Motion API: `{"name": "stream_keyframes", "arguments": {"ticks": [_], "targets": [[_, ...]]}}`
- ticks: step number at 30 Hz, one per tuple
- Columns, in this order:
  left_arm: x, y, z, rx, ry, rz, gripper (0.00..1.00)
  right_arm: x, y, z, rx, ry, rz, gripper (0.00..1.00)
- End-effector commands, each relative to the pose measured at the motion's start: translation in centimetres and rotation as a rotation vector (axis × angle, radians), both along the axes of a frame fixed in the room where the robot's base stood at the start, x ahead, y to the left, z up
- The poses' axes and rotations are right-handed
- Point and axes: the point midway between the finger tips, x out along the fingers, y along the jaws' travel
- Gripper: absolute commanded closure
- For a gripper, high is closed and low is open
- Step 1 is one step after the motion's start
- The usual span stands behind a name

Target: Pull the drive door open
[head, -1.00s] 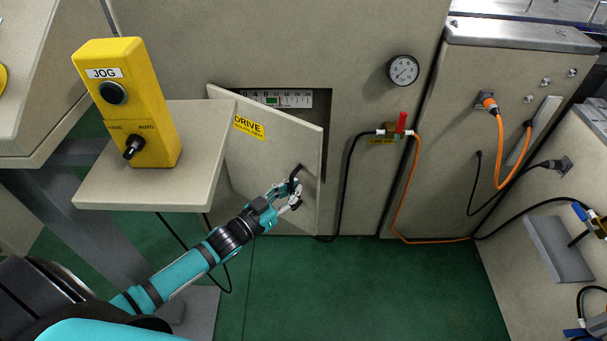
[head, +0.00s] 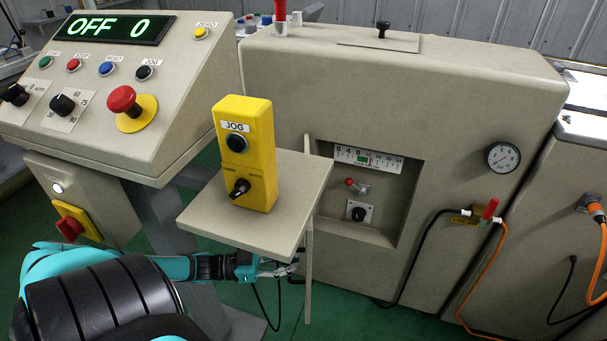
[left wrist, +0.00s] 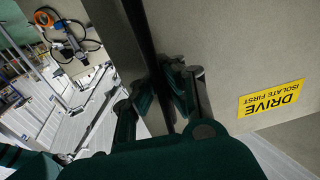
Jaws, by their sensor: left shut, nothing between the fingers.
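The drive door (head: 309,270) stands swung open in the head view, seen nearly edge-on below the shelf with the yellow jog box. Its yellow DRIVE label and face (left wrist: 225,45) show in the left wrist view. The opening (head: 405,190) behind it is uncovered, showing a scale, a small red-tipped lever and a black knob. My left gripper (head: 290,268) is shut at the door's outer face, by its handle, which I cannot make out clearly. In the left wrist view its fingers (left wrist: 165,90) are close to the door face. My right gripper is not in view.
The jog box (head: 245,155) stands on a shelf (head: 285,215) just above my left gripper. A control panel (head: 180,120) with a red stop button is at left. A black hose and an orange hose (head: 480,270) hang to the right. Green floor is clear below.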

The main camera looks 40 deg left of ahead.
Motion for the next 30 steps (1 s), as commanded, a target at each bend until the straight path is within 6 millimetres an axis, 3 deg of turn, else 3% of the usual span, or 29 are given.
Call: {"name": "stream_keyframes", "arguments": {"ticks": [15,24,30], "targets": [[-0.41,0.35,-0.09,-0.002,0.002,-0.002,1.0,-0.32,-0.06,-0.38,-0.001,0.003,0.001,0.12],[-0.34,0.38,-0.05,-0.001,0.0,-0.001,0.66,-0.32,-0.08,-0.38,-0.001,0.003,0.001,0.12],[-0.32,0.4,-0.03,-0.001,-0.001,0.0,0.66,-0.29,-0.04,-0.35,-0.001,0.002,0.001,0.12]]}}
